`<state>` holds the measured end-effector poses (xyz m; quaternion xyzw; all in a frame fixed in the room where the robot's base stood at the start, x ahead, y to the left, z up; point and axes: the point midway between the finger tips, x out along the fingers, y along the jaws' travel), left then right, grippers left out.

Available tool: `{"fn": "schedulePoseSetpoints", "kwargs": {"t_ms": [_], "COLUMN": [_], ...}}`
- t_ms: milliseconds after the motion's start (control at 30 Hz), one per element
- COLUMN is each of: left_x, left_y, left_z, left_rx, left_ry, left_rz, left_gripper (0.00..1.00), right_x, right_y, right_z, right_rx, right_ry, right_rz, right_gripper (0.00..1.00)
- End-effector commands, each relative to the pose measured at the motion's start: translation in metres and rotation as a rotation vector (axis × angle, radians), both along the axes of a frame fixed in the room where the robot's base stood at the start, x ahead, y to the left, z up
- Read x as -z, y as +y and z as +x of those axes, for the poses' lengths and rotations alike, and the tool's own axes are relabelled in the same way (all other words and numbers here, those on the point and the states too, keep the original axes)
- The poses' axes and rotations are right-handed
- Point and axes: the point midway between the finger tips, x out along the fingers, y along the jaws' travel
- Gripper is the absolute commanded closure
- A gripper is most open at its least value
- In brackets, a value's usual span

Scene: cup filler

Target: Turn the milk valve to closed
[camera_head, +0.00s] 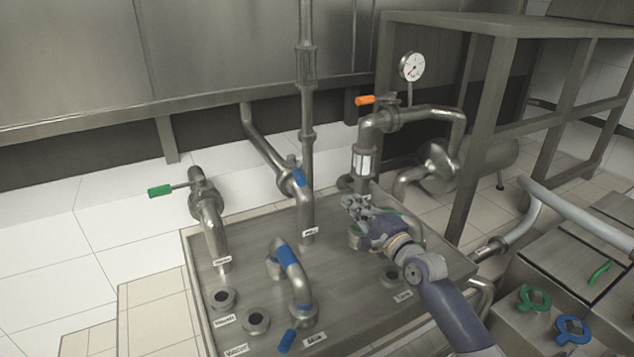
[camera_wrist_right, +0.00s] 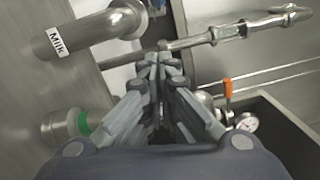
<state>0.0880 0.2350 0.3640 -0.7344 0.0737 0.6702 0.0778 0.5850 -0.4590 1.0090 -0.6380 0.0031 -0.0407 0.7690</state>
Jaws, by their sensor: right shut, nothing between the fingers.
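The milk pipe (camera_head: 305,215) rises from the steel table behind and left of my right gripper. Its valve has a blue handle (camera_head: 300,177) lying along the pipe's upper bend. In the right wrist view the pipe labelled "Milk" (camera_wrist_right: 80,36) runs across the upper left, and a bit of blue shows at its end (camera_wrist_right: 156,5). My right gripper (camera_head: 352,203) is shut and empty, apart from the milk valve. Its fingers also show in the right wrist view (camera_wrist_right: 158,62), tips together. My left gripper is not in view.
A blue-banded pipe (camera_head: 290,262) with a blue handle (camera_head: 287,341) stands in front. A green-handled valve (camera_head: 160,191) is at left. An orange-handled pipe (camera_head: 366,99) with a gauge (camera_head: 412,66) stands behind my right gripper. Open ports (camera_head: 256,320) sit at the table's front left.

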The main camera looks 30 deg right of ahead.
Motion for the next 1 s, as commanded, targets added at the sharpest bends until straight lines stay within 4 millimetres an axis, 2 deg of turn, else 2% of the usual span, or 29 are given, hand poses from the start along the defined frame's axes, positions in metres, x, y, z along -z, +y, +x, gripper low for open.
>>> {"fn": "schedulePoseSetpoints", "kwargs": {"t_ms": [167,700,800,1000], "left_x": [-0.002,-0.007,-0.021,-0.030], "left_y": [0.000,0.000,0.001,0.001], "left_z": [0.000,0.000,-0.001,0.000], "left_rx": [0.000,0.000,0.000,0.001], "left_ry": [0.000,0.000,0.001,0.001], "left_rz": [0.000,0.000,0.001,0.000], "left_gripper": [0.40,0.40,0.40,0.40], "right_x": [-0.003,-0.006,-0.012,-0.013], "right_y": [-0.002,-0.007,0.009,0.026], "right_z": [0.014,0.101,0.104,0.109], "right_rx": [-0.001,0.000,-0.002,-0.001], "right_ry": [-0.004,-0.001,-0.002,-0.001], "right_rz": [0.008,0.003,0.009,0.006], "right_gripper": [1.00,1.00,1.00,1.00]}}
